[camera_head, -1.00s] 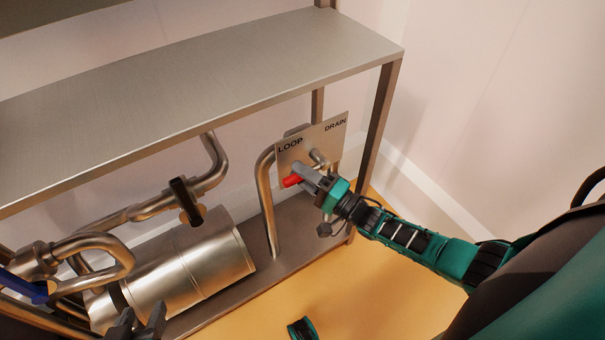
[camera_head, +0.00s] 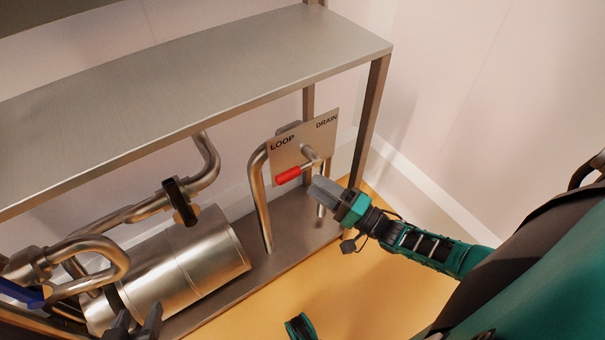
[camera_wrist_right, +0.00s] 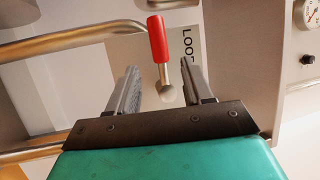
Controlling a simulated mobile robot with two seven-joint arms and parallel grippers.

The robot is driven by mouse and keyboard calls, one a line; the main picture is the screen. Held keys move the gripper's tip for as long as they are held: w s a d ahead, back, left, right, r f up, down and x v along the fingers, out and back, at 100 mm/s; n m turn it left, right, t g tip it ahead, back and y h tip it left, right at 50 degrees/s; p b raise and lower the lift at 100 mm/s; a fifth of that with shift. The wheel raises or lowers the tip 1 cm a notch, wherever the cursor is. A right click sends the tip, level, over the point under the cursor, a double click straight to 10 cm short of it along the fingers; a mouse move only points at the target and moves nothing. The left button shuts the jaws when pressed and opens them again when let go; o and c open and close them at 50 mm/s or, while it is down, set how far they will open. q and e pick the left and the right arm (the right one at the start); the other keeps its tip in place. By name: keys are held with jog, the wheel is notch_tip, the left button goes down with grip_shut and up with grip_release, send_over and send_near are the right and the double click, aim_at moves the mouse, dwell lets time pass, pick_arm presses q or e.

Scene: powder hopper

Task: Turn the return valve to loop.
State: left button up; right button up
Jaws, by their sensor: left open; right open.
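The return valve's red-gripped handle (camera_head: 288,175) sits in front of the plate (camera_head: 292,150) marked LOOP on the left and DRAIN on the right. The handle points left and a little down, with its red end below the LOOP word. My right gripper (camera_head: 318,188) is just right of and below the red grip, apart from it. In the right wrist view the red handle (camera_wrist_right: 157,40) shows beyond and between the open, empty fingers (camera_wrist_right: 160,85). My left gripper (camera_head: 135,325) is open at the bottom edge, by the steel cylinder.
A steel shelf (camera_head: 200,85) overhangs the pipes. A bent pipe (camera_head: 257,190) stands left of the plate, and a shelf post (camera_head: 371,115) is at its right. A steel cylinder (camera_head: 185,265) lies on the lower shelf. The orange floor (camera_head: 345,285) is mostly clear.

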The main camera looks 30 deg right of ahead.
jog(key=v, duration=0.5)
jog(key=shift+s+d, duration=0.1)
jog(key=shift+s, duration=0.15)
